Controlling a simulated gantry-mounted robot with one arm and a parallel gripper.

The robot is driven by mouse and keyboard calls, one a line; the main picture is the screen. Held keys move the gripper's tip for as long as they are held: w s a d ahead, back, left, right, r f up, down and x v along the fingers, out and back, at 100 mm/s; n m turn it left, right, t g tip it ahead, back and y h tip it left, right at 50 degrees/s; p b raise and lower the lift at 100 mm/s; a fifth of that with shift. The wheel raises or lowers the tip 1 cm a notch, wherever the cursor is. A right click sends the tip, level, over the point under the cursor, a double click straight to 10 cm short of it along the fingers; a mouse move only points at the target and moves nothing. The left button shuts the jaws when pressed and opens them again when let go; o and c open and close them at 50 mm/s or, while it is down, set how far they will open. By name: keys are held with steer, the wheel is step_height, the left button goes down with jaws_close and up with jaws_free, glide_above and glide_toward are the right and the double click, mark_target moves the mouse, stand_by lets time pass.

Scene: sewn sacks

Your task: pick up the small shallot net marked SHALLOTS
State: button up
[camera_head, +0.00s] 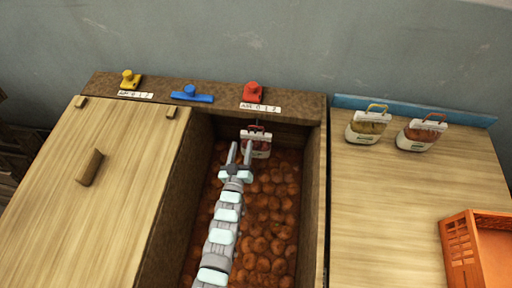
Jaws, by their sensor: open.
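A small net with a white label band and a dark reddish handle (256,145) is at the far end of an open bin, against or near its back wall. Its lettering is too small to read. My gripper (240,149) is open, its two fingers pointing toward the back of the bin, just left of and in front of this net. No contact can be made out. Two more small nets stand on the right-hand table: one with a yellow handle (368,125) and one with an orange-red handle (421,134). I cannot read which is marked SHALLOTS.
The open bin (321,200) holds many round reddish-brown bulbs under my arm. A wooden lid with a handle (90,167) lies left. Yellow (130,78), blue (191,94) and red (252,91) fittings line the back ledge. An orange crate (461,249) stands right. The right table's middle is clear.

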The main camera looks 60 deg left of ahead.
mark_target(245, 132)
steer(key=b+x, duration=0.4)
steer(key=x, duration=0.4)
steer(key=shift+c, duration=0.6)
